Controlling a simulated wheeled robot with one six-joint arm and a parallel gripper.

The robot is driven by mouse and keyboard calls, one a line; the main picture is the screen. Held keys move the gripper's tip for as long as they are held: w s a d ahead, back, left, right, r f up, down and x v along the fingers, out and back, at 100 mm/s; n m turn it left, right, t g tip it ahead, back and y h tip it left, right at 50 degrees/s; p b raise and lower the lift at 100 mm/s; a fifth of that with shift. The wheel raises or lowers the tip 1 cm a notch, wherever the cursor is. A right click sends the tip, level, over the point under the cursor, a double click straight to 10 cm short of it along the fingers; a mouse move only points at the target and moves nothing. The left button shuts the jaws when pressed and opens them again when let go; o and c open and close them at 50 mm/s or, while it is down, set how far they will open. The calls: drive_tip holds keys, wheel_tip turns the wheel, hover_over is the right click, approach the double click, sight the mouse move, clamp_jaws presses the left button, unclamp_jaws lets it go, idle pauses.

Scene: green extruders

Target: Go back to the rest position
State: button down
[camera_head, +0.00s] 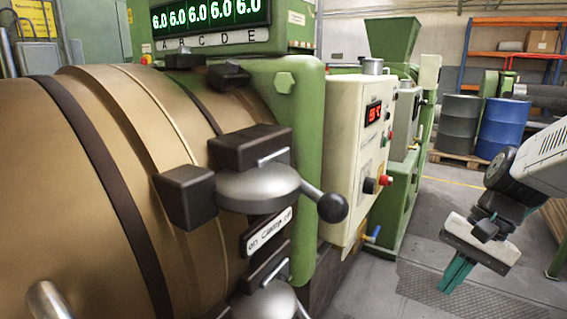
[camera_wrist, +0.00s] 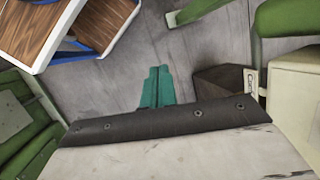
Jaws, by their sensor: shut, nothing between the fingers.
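My gripper (camera_head: 457,274) hangs from my arm at the right of the head view, with its teal fingers pointing down and a little left over the grey floor. The fingers are together and hold nothing. In the wrist view, my gripper (camera_wrist: 157,84) shows as teal fingers beyond the dark edge of its own housing, above bare floor. It touches nothing in either view.
A bronze barrel with a clamp handle (camera_head: 332,207) fills the left. A cream control box (camera_head: 345,150) stands mid-view. Blue (camera_head: 503,128) and grey (camera_head: 458,124) drums stand behind. A wood-topped cart (camera_wrist: 107,22) is upper left in the wrist view. Floor around my gripper is clear.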

drive_tip(key=s+a+r+n+t+h, duration=0.1)
drive_tip(key=s+r+n+h, duration=0.1)
drive_tip(key=s, duration=0.4)
drive_tip(key=s+a+r+n+t+h, duration=0.1)
drive_tip(key=s+a+r+n+h, duration=0.1)
drive_tip(key=s+n, duration=0.3)
drive_tip(key=shift+s+r+h, duration=0.3)
drive_tip(key=shift+s+r, duration=0.3)
drive_tip(key=shift+s, duration=0.6)
drive_tip(key=shift+a, duration=0.1)
